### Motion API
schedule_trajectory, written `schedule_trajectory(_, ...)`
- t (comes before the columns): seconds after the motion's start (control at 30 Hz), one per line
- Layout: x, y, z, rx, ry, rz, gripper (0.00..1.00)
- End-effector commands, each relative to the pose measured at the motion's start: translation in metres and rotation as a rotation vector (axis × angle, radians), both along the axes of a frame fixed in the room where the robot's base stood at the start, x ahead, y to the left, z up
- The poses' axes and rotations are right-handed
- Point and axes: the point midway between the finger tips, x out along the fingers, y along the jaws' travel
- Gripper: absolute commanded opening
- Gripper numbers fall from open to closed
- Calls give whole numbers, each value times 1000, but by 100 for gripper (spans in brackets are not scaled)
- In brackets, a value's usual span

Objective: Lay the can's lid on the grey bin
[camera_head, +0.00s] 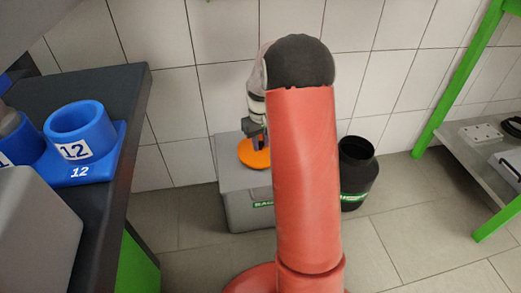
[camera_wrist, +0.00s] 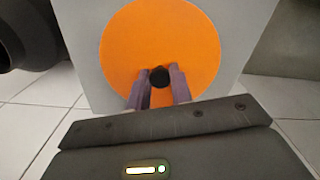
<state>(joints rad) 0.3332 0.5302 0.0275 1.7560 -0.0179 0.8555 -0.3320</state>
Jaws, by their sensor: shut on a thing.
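The orange round lid (camera_head: 255,154) is over the top of the grey bin (camera_head: 243,200), which stands on the floor by the tiled wall. In the wrist view the lid (camera_wrist: 160,40) shows face-on above the pale bin top (camera_wrist: 85,60). My gripper (camera_wrist: 159,78) is shut on the lid's black knob (camera_wrist: 159,77), with a finger on each side. In the head view my gripper (camera_head: 260,143) points down at the lid. Whether the lid touches the bin top cannot be told. The black can (camera_head: 358,170) stands open, right of the bin, partly hidden by my arm.
A dark bench (camera_head: 110,95) with blue numbered holders (camera_head: 80,130) is at the left. A green-framed shelf (camera_head: 465,140) stands at the right. Clear floor (camera_head: 410,225) lies in front of the black can.

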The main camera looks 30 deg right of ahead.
Motion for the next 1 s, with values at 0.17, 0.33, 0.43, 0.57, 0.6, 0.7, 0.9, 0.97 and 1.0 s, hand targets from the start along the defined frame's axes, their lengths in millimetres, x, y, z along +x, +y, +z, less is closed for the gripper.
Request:
schedule_trajectory(0.17,0,0,-30,1,3,0,0)
schedule_trajectory(0.33,0,0,-32,0,0,0,0)
schedule_trajectory(0.43,0,0,-32,0,0,0,0)
schedule_trajectory(0.57,0,0,-36,0,1,0,0)
schedule_trajectory(0.6,0,0,-35,0,0,0,26)
schedule_trajectory(0.7,0,0,-35,0,0,0,39)
schedule_trajectory(0.9,0,0,-35,0,0,0,44)
schedule_trajectory(0.97,0,0,-35,0,0,0,44)
schedule_trajectory(1.0,0,0,-34,0,0,0,44)
